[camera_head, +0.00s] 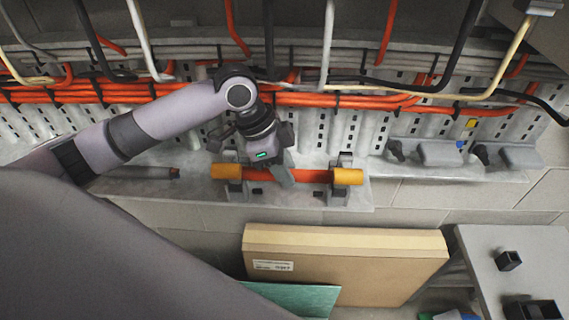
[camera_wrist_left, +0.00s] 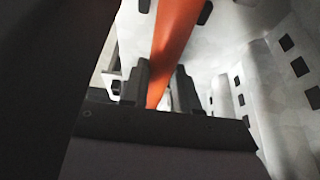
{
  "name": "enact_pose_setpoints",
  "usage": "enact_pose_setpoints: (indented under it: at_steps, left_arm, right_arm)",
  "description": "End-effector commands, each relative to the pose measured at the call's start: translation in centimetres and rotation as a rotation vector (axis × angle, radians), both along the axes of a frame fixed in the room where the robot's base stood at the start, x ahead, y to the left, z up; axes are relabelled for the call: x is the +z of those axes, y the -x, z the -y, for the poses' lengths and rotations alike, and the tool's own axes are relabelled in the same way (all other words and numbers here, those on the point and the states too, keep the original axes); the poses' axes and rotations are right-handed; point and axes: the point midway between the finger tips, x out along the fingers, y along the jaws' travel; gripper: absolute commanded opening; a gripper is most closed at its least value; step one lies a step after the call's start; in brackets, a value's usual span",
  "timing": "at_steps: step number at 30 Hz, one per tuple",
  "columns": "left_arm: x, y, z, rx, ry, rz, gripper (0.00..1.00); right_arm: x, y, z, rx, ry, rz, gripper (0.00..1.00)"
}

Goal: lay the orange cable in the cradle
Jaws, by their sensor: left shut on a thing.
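The orange cable (camera_head: 312,176) is a short thick piece with a yellow-orange sleeve at each end, lying level across the grey cradle (camera_head: 341,193). The cradle has an upright grey support near each end of the cable. I cannot tell whether the cable rests fully in the supports or hangs just above them. My left gripper (camera_head: 281,174) is shut on the middle of the cable from above. In the left wrist view the cable (camera_wrist_left: 172,38) runs between the two dark fingers of the left gripper (camera_wrist_left: 163,88). My right gripper is not in view.
Orange, black and white cables (camera_head: 340,100) run along the wall tray behind and above my left arm. Another cable end (camera_head: 150,173) lies left on the ledge. A cardboard box (camera_head: 345,265) stands in front below. A grey surface with black parts (camera_head: 509,260) is at the lower right.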

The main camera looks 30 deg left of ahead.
Motion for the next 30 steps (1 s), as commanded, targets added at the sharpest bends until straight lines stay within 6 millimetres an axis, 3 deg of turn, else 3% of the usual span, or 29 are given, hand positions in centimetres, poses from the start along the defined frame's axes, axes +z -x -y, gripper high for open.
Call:
enact_pose_setpoints:
  at_steps: [8, 9, 11, 23, 30]
  left_arm:
    - [-0.5, 0.0, 0.0, 0.0, 0.001, 0.003, 0.0]
    - [-0.6, 0.0, 0.0, 0.0, 0.0, 0.001, 0.36]
    - [-0.6, 0.0, 0.0, 0.0, 0.0, 0.001, 0.55]
    - [-0.1, -0.1, 0.0, 0.0, 0.001, 0.003, 0.55]
    - [4.2, 0.5, -1.4, 0.002, -0.002, 0.005, 0.55]
  right_arm:
    - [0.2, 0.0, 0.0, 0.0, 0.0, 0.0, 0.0]
    - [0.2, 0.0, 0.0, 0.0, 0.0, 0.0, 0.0]
    - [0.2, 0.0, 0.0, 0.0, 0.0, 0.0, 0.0]
    - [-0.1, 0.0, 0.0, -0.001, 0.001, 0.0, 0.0]
    - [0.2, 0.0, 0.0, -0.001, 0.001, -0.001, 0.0]
